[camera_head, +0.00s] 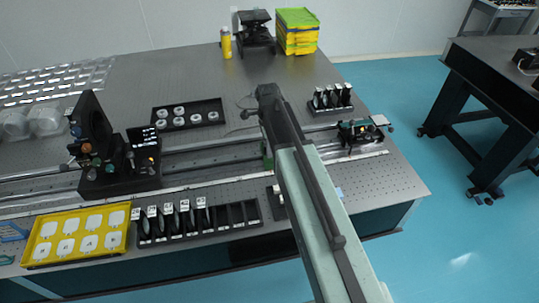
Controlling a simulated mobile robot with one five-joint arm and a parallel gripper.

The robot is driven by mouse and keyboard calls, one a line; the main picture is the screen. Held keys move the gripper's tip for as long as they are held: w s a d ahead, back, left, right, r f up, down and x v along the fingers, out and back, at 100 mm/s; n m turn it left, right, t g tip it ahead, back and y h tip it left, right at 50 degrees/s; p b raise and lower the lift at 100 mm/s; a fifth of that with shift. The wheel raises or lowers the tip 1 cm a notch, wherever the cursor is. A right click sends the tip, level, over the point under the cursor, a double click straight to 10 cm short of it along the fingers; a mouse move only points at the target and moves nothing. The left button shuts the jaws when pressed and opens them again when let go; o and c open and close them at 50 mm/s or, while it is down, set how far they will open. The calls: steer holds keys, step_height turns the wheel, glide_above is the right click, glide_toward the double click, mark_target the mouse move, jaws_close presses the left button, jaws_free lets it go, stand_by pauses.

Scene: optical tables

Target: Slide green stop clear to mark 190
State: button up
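A small green piece (267,154), probably the green stop, shows at the rail just left of my arm. Most of it is hidden behind the arm, so its shape and exact position are unclear. The rail (210,158) runs across the table from left to right. A pale strip (352,162) lies along its front edge, and its marks are too small to read. My arm reaches from the bottom right up over the rail. My gripper cannot be made out, so I cannot see whether it touches the green piece.
A black instrument (118,160) stands on the rail at left, and a smaller carriage (362,132) at right. Black optics holders stand in front (190,238) and behind right (331,108). A yellow tray (78,258) lies front left. Bare rail shows left of the green piece.

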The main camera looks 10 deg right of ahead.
steer(key=shift+c, duration=0.3)
jaws_close()
steer(key=shift+d, duration=0.15)
stand_by(1.1)
